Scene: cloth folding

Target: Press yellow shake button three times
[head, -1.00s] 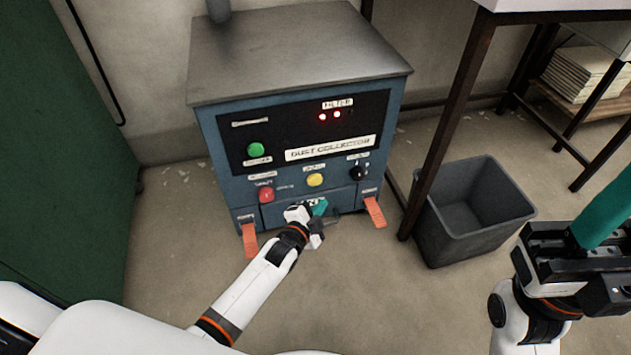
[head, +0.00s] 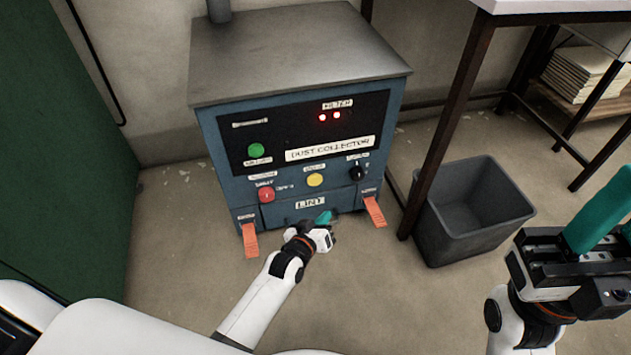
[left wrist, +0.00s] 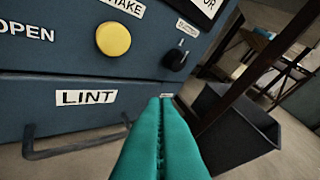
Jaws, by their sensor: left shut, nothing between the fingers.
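The yellow shake button (head: 315,180) is on the front of the blue dust collector (head: 225,165), between the red button and the black knob. It also shows in the left wrist view (left wrist: 113,39) under a label reading "AKE". My left gripper (head: 325,217) is in front of the lint drawer, below the yellow button and apart from it. Its teal fingers (left wrist: 160,140) are shut together with nothing between them. My right gripper (head: 596,222) is at the right edge of the head view, its teal fingers partly cut off.
A green button (head: 256,150), a red button (head: 266,195) and a black knob (head: 357,173) share the panel. Orange latches (head: 250,239) flank the lint drawer, which has a handle (left wrist: 75,148). A grey bin (head: 470,215) and a table leg (head: 455,125) stand to the right.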

